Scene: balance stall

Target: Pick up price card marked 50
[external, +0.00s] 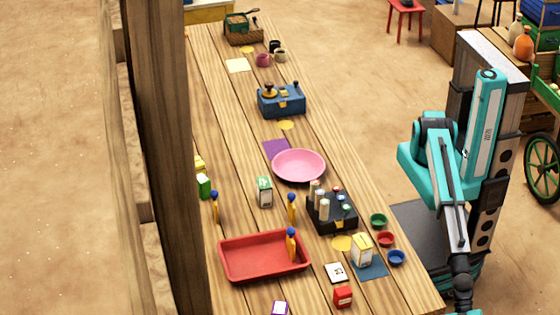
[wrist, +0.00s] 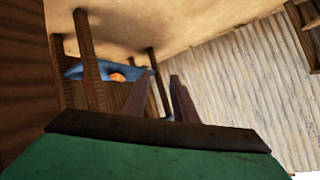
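A small white card with dark marks (external: 336,272) lies on the table between the red tray and the blue mat. A purple-edged white card or box (external: 279,308) is at the bottom edge of the external view. The marks on both are too small to read, so I cannot tell which one says 50. In the wrist view my gripper (wrist: 160,95) shows two dark fingers set apart, with nothing visible between them. In the external view my arm hangs right of the table and its end is cut off below the frame. No card shows in the wrist view.
A red tray (external: 250,273), red box (external: 343,297), yellow-white carton (external: 361,250) and small bowls (external: 397,257) crowd the near table end. A black rack (external: 331,216) and pink plate (external: 299,165) stand farther back. A wooden post (external: 165,130) rises at the left.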

